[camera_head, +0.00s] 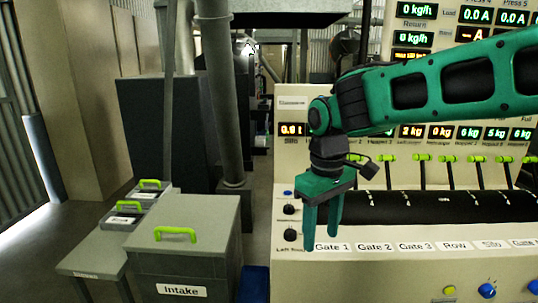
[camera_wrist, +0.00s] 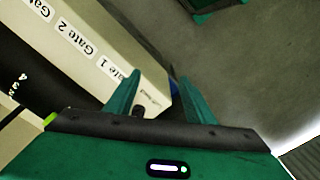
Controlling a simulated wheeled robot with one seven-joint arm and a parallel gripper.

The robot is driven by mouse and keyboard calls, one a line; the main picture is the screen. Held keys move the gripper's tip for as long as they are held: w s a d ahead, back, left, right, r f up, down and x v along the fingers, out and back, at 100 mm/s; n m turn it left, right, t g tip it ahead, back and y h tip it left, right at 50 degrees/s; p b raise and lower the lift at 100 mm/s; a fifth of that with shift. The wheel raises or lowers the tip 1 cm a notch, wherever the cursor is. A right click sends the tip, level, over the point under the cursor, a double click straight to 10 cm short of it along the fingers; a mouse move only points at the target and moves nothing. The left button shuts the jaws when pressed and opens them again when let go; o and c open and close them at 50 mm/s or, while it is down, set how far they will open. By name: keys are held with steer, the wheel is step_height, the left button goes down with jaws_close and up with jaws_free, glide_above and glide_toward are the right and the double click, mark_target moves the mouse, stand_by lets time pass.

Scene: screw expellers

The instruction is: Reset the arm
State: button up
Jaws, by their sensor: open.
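My green arm (camera_head: 440,85) reaches in from the right in the head view, in front of the control panel. My gripper (camera_head: 322,245) hangs down at the panel's left end, with its two fingers apart and nothing between them. It covers part of the panel left of the "Gate 1" label. In the wrist view my gripper (camera_wrist: 160,95) also shows its two green fingers spread and empty, with the panel's label strip and the grey floor beyond. I cannot tell whether the fingers touch the panel.
The control panel (camera_head: 400,262) has a row of green-topped levers (camera_head: 422,157), black knobs (camera_head: 290,234) and buttons (camera_head: 487,290). A grey "Intake" bin (camera_head: 180,262) with a green handle stands left of it. Grey floor (camera_head: 60,235) is open at far left.

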steer(key=s+d+m, duration=0.3)
steer(key=d+m, duration=0.1)
steer(key=d, duration=0.7)
steer(key=s+d+f+m, duration=0.3)
steer(key=s+d+m, duration=0.1)
steer(key=s+d, duration=0.5)
steer(key=s+d+f+m, duration=0.3)
steer(key=s+d+m, duration=0.2)
steer(key=s+d, duration=0.4)
steer(key=shift+s+d+f+m, duration=0.3)
steer(key=shift+s+f, duration=0.05)
steer(key=shift+s, duration=0.05)
